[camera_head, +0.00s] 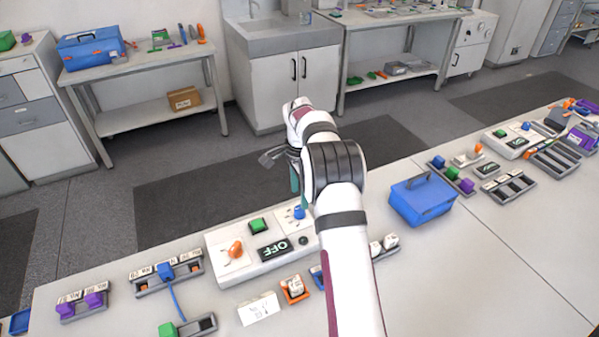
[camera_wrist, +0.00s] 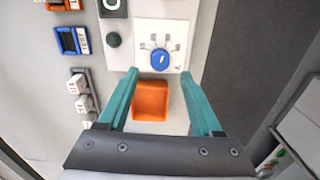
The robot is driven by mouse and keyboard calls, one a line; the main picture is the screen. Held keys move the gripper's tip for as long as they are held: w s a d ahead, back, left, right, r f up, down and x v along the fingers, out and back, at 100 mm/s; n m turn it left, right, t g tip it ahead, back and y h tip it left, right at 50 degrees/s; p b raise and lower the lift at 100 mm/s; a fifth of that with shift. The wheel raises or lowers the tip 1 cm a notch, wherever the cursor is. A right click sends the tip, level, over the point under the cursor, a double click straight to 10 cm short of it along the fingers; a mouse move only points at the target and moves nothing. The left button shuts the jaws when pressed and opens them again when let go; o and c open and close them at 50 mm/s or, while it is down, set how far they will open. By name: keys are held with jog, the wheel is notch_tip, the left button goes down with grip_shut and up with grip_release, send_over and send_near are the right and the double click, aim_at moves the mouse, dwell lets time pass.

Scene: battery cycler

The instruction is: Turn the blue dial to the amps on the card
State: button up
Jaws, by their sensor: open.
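The blue dial (camera_head: 299,212) sits at the back right of a white cycler panel (camera_head: 222,267). In the wrist view the dial (camera_wrist: 160,60) is round, on a white plate with printed scale marks. A pale mark on it seems to point up and right; the scale values are too small to read. My gripper (camera_wrist: 160,75) is open, its teal fingers apart, with the dial just beyond the fingertips in the picture. I see no contact. A white card (camera_head: 258,308) with handwriting lies in front of the panel; its writing is not legible.
The panel also carries an orange knob (camera_head: 235,250), a green button (camera_head: 258,225), an OFF display (camera_head: 272,249) and a black knob (camera_wrist: 113,40). An orange open box (camera_wrist: 150,100) shows between my fingers, beyond the panel edge. A blue toolbox (camera_head: 422,200) stands right of my arm.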

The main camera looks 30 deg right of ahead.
aim_at(299, 210)
notch_tip(299, 210, up, 10)
dwell(0.4)
jog(key=s+a+r+n, duration=0.3)
jog(key=s+a+r, duration=0.1)
jog(key=s+a, duration=0.25)
jog(key=s+a+r+n, duration=0.3)
jog(key=s+a+r, duration=0.15)
jog(key=s, duration=0.25)
jog(key=s+a+f+n, duration=0.2)
jog(key=s+a, duration=0.1)
jog(key=s, duration=0.5)
jog(key=s+a+f+n+y, duration=0.1)
jog(key=s+a+f+n, duration=0.1)
jog(key=s, duration=0.5)
jog(key=s+a+f+n, duration=0.3)
jog(key=s, duration=0.5)
jog(key=shift+s+a+f+y, duration=0.15)
jog(key=shift+s+a+y, duration=0.2)
jog(key=shift+y, duration=0.05)
